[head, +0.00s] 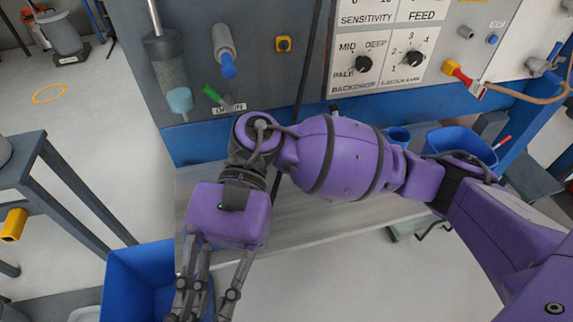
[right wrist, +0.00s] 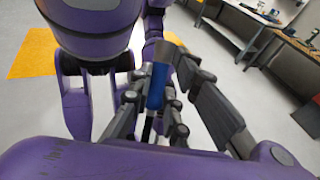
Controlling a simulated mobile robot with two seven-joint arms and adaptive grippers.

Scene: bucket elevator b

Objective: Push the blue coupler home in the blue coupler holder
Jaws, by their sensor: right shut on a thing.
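My right gripper (head: 198,310) hangs from the purple right arm at the lower left of the head view, fingers down, above or in front of a blue bin. In the right wrist view my right gripper (right wrist: 155,120) is shut on a narrow blue piece (right wrist: 157,85), which looks like the blue coupler. In the head view this piece is hidden by the fingers. A grey cylinder with a blue tip (head: 228,66) sticks out of the grey panel. I cannot tell whether it is the blue coupler holder. My left gripper is not in view.
A blue bin (head: 122,285) stands at the lower left. A grey shelf (head: 310,222) runs under my right arm. The panel carries a clear cylinder (head: 168,65), a green handle (head: 211,93) and dials (head: 364,64). Another blue bin (head: 462,138) sits at the right.

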